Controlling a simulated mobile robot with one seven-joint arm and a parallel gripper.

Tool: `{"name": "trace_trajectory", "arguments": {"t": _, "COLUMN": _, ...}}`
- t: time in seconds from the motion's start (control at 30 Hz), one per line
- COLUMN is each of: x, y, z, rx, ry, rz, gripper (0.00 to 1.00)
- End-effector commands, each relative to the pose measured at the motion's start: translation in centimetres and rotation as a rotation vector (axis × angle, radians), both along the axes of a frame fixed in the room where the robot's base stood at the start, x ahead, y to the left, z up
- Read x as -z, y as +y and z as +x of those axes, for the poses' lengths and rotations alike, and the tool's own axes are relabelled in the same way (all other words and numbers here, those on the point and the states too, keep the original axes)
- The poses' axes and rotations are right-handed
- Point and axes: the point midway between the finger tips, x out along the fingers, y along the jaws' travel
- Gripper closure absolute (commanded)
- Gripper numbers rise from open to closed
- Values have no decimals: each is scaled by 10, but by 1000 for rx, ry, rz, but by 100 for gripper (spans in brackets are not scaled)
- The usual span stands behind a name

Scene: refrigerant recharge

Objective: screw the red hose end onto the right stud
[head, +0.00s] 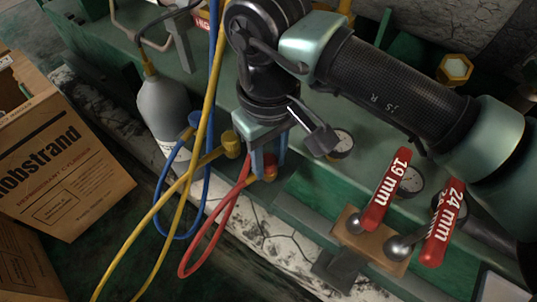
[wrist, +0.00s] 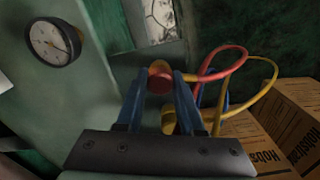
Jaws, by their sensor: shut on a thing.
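My gripper (head: 264,160) points down over the green machine, its blue fingers closed around the red hose end (head: 268,174). In the wrist view the red hose end (wrist: 160,82) sits between the two fingertips, its round red and orange face showing. The red hose (head: 215,228) loops down and left from it. I cannot pick out the right stud for certain in either view; my gripper and arm cover part of the machine. I cannot tell whether the hose end touches anything beyond the fingers.
A yellow hose end (head: 231,145) and a blue hose end (head: 194,119) are left of my gripper, with hanging hoses. A grey cylinder (head: 164,105) and cardboard boxes (head: 70,170) stand left. Gauges (head: 342,143) and red-handled 19 mm (head: 388,190) and 24 mm (head: 440,225) wrenches are right.

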Motion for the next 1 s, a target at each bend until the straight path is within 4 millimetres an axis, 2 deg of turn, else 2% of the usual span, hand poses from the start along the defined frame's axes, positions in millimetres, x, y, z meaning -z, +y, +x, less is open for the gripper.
{"name": "trace_trajectory", "arguments": {"t": 0.17, "x": 1, "y": 0, "z": 0, "rx": 31, "ry": -1, "rz": -1, "gripper": 100}}
{"name": "trace_trajectory", "arguments": {"t": 0.47, "x": 1, "y": 0, "z": 0, "rx": 300, "ry": 0, "rz": -1, "gripper": 100}}
{"name": "trace_trajectory", "arguments": {"t": 0.83, "x": 1, "y": 0, "z": 0, "rx": 341, "ry": 0, "rz": -2, "gripper": 100}}
{"name": "trace_trajectory", "arguments": {"t": 1.0, "x": 2, "y": 0, "z": 0, "rx": 513, "ry": 1, "rz": -2, "gripper": 100}}
